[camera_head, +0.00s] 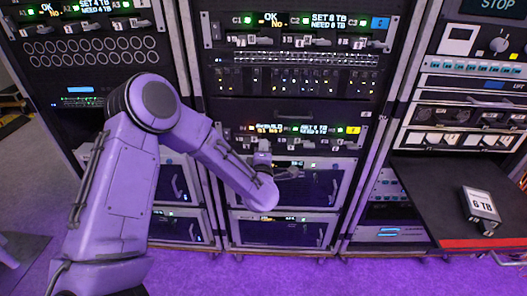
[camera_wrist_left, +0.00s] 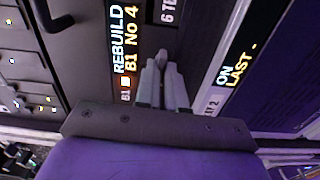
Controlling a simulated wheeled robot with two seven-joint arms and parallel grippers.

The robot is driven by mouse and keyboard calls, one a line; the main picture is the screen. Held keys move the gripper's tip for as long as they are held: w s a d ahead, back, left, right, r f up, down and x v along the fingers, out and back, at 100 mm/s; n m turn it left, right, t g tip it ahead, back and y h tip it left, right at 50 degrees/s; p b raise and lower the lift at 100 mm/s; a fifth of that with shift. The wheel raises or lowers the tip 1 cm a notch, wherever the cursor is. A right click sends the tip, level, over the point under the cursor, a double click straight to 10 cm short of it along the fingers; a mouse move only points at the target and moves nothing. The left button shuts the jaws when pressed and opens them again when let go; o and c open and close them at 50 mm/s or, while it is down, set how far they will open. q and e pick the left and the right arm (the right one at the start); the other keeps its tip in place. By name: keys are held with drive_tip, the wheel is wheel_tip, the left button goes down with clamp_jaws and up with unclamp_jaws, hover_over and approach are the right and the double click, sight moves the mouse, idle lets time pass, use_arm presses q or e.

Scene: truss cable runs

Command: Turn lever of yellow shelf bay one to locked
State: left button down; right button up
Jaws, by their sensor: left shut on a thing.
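The yellow shelf, marked by a yellow tag (camera_head: 353,130), is in the middle rack. Its small display reads "REBUILD B1 No 4" in the left wrist view (camera_wrist_left: 124,40), beside an orange B1 light (camera_wrist_left: 125,81). My left gripper (camera_head: 263,147) is at this shelf's left part, at bay one. In the left wrist view its fingers (camera_wrist_left: 162,80) are shut on a small grey lever (camera_wrist_left: 161,57), mostly hidden between them. A drive label reading "6 T" (camera_wrist_left: 168,12) shows just beyond. The lever's exact angle cannot be told. My right gripper is not in view.
A blue-tagged shelf (camera_head: 380,23) is above in the same rack. Dark glass-fronted units (camera_head: 305,190) lie below the gripper. A loose drive marked 6 TB (camera_head: 481,206) lies on a dark red-edged tray (camera_head: 430,200) at the right.

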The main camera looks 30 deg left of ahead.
use_arm(q)
drive_tip(key=shift+d+f+n, duration=0.1)
drive_tip(key=shift+n, duration=0.2)
idle(0.4)
drive_tip(key=c, duration=1.2)
unclamp_jaws()
drive_tip(key=shift+c, duration=0.2)
drive_tip(key=b+v, duration=0.1)
drive_tip(key=v, duration=0.9)
drive_tip(key=shift+s, duration=0.3)
drive_tip(key=shift+d, duration=0.1)
